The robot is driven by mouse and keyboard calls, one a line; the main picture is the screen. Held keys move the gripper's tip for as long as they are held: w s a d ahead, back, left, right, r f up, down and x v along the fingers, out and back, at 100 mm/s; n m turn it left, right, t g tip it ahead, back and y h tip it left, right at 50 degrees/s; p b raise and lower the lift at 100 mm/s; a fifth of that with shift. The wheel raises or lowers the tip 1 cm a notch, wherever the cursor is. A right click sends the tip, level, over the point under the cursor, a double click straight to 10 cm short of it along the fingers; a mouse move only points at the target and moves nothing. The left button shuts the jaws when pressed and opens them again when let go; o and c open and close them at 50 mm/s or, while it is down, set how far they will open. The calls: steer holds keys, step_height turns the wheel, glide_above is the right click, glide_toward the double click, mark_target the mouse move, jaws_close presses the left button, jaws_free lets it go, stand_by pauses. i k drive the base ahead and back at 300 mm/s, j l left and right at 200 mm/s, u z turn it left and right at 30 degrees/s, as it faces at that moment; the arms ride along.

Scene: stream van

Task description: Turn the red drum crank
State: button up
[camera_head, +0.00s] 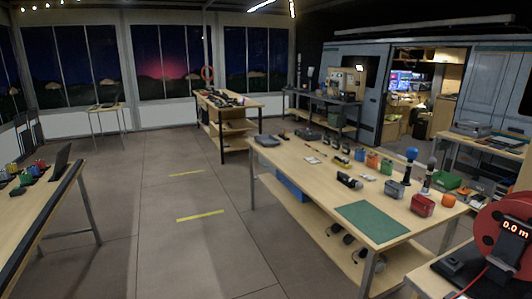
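A red drum (507,236) stands at the right edge of the head camera view, partly cut off by the frame. A dark panel on its front reads "0.0 m" in lit figures. It sits on a dark base on a light wooden table (424,278) in the lower right corner. A red cable runs down from the drum over the base. I cannot make out the crank; it may be hidden or outside the frame. My gripper is not in view.
A long wooden table (292,163) with a green mat (371,222) and several small devices stands left of the drum. A laptop table (37,215) is at the left. The grey floor (185,250) between them is clear. A van with open doors stands behind.

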mark_target(500, 260)
steer(key=z, duration=1.45)
